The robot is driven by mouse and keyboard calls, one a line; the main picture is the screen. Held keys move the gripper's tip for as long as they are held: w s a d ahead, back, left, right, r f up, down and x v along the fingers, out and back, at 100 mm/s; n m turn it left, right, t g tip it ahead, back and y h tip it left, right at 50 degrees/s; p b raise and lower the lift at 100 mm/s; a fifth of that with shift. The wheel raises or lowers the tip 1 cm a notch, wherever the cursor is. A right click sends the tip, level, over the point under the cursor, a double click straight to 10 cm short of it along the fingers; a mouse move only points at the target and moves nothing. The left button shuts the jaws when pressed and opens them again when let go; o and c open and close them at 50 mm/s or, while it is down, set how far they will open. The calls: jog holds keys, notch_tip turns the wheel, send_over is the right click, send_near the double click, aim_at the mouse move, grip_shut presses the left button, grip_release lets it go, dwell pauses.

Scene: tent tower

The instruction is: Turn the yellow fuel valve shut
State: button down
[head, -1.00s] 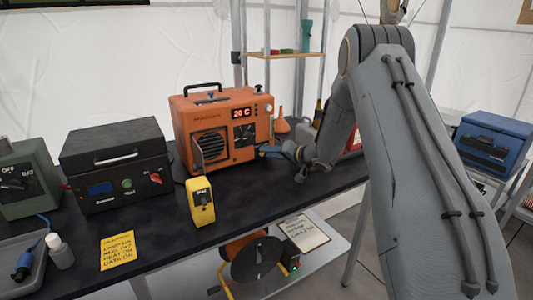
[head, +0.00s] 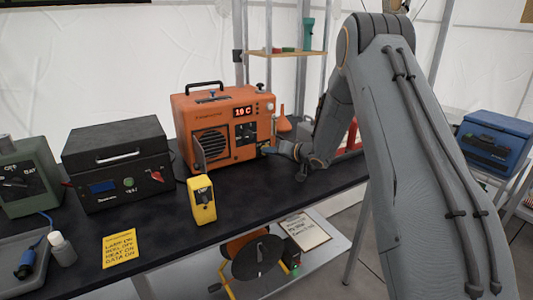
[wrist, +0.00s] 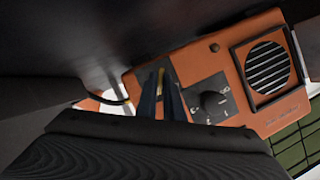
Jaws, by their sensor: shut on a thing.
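The orange heater (head: 222,112) stands at the back of the dark bench, its display reading 19 C. My gripper (head: 268,150) is at the lower right of the heater's front in the head view, where the valve is too small and covered to make out. In the wrist view my gripper's two dark fingers (wrist: 161,95) are shut on a narrow yellow piece, the fuel valve handle (wrist: 161,76). It sits on a dark plate beside the heater's black knob (wrist: 213,102). The fingers hide most of the valve, so its angle is unclear.
A yellow box (head: 202,199) stands on the bench in front of the heater. A black case (head: 116,165) is to its left, and a yellow note (head: 118,250) lies near the front edge. An orange cone-shaped thing (head: 282,120) stands just right of the heater.

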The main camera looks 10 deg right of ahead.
jog(key=n+h, duration=0.1)
jog(key=n+h+b, duration=0.1)
jog(key=shift+a+r+n+t, duration=0.1)
jog(key=shift+r+n+t, duration=0.2)
jog(key=shift+r, duration=0.1)
jog(key=n+b, duration=0.1)
jog(key=n+h+b, duration=0.1)
jog(key=b, duration=0.1)
jog(key=shift+a+h, duration=0.2)
jog(key=shift+h, duration=0.1)
jog(key=n+h+b, duration=0.1)
jog(key=b, duration=0.2)
jog(key=n+t+h+b, duration=0.1)
jog(key=n+b, duration=0.1)
jog(key=b, duration=0.1)
jog(key=shift+a+f, duration=0.2)
jog(key=shift+a, duration=0.1)
jog(key=n+b, duration=0.1)
jog(key=b, duration=0.1)
jog(key=n+t+h+b, duration=0.1)
jog(key=n+b, duration=0.1)
jog(key=shift+s+a+r, duration=0.1)
jog(key=shift+s+a, duration=0.05)
